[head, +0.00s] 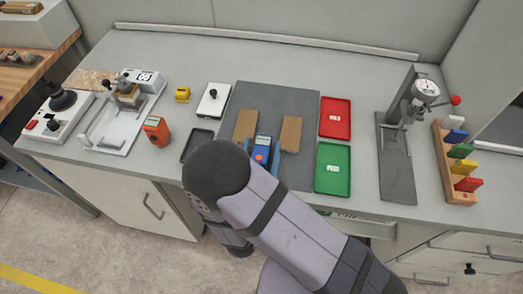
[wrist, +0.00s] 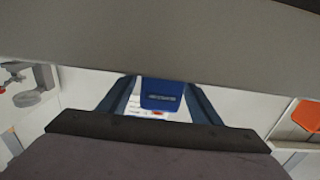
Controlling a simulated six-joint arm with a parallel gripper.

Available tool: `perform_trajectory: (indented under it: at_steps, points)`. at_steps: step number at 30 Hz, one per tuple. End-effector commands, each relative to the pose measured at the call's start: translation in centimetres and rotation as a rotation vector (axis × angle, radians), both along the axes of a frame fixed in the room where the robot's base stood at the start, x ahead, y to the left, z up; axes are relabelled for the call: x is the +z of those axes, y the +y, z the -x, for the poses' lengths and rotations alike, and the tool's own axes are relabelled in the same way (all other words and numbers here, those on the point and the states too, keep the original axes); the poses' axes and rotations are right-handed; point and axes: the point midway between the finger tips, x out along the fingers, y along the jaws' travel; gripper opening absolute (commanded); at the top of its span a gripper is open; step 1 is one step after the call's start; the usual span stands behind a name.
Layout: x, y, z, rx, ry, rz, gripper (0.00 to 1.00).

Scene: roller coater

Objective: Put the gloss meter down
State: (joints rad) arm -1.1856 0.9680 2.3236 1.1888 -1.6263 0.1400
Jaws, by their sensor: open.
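A blue hand-held instrument, which I take for the gloss meter (head: 262,148), is at the dark grey mat (head: 275,97) between two brown panels. Its blue body also shows in the wrist view (wrist: 161,92), with a small label. My gripper (wrist: 160,108) is open, with one dark blue finger on either side of the instrument. Narrow gaps seem to show between fingers and body. In the head view my arm hides most of my gripper and the instrument's near end. I cannot tell whether its underside touches the mat.
Brown panels (head: 246,125) (head: 290,134) flank the instrument. Red (head: 335,104) and green (head: 320,186) trays lie right of the mat. A gauge stand (head: 397,165) and a colour-chip rack (head: 455,187) stand further right. An orange instrument (head: 157,130) and a black tray (head: 197,145) are left.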

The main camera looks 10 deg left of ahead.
Motion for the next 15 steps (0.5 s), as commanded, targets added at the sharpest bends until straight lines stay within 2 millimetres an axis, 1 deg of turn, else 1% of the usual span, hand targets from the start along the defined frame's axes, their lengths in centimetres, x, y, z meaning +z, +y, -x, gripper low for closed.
perform_trajectory:
  at_steps: [7,8,9,11,12,15]
  points:
    - [-0.04,0.00,-0.13,0.000,0.000,0.001,0.58]
    - [-0.03,0.00,-0.13,0.000,0.000,0.001,0.55]
    - [-0.03,0.01,-0.12,0.000,0.000,0.001,0.46]
    - [-0.03,0.01,-0.12,0.000,0.000,0.001,0.32]
    - [-0.02,0.01,-0.12,0.000,0.000,0.001,0.22]
    - [0.06,0.03,-0.12,0.001,-0.003,0.000,0.00]
